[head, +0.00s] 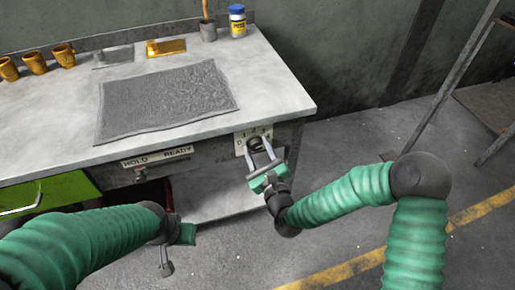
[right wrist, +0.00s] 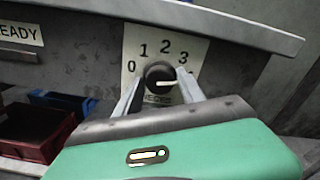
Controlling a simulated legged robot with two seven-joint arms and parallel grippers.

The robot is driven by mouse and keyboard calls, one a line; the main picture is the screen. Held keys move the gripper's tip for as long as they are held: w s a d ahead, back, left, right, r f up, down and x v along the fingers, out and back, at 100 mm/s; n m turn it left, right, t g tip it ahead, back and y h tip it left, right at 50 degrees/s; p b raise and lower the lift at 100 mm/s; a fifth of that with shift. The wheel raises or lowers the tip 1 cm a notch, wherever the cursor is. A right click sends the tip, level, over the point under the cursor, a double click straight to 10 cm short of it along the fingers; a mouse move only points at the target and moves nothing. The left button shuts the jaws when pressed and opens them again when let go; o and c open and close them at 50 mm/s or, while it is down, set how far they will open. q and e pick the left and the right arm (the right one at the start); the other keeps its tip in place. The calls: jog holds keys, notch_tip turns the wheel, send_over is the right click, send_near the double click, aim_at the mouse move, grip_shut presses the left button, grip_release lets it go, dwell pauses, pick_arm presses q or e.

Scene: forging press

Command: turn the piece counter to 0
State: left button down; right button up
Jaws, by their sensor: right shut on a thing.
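The piece counter is a black round knob (right wrist: 159,75) on a pale dial plate (right wrist: 134,42) marked 0, 1, 2, 3, seen in the right wrist view. The knob's white mark lies nearly level and points right, toward the side of the 3. In the head view the dial plate (head: 240,142) is on the bench front at the right. My right gripper (head: 261,149) is shut on the knob, one finger on each side; it also shows in the right wrist view (right wrist: 158,84). My left gripper (head: 166,268) hangs low in front of the bench, away from the counter; its opening is unclear.
A HOLD/READY label (head: 157,157) is left of the dial. A green drawer (head: 50,195) is at the left. A grey mat (head: 165,103), several ochre cups (head: 35,63) and a blue-lidded jar (head: 237,22) are on the bench. Red (right wrist: 35,130) and blue bins are below. Floor to the right is open.

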jog(key=n+p, duration=0.1)
jog(key=n, duration=0.2)
jog(key=shift+s+n, duration=0.1)
jog(key=shift+n, duration=0.3)
jog(key=n+p, duration=0.1)
jog(key=n, duration=0.3)
jog(key=shift+n, duration=0.3)
jog(key=n+p, duration=0.1)
jog(key=n, duration=0.3)
jog(key=shift+a+f+n, duration=0.1)
jog(key=shift+f+n, duration=0.05)
jog(key=shift+n, duration=0.15)
jog(key=n, duration=0.3)
jog(key=shift+s+n+p, duration=0.1)
jog(key=shift+n+p, duration=0.2)
jog(key=shift+p, duration=0.05)
jog(key=n, duration=0.3)
jog(key=shift+f+n, duration=0.1)
jog(key=shift+n, duration=0.2)
jog(key=n, duration=0.3)
jog(key=shift+n, duration=0.4)
jog(key=n, duration=0.3)
jog(key=shift+n, duration=2.1)
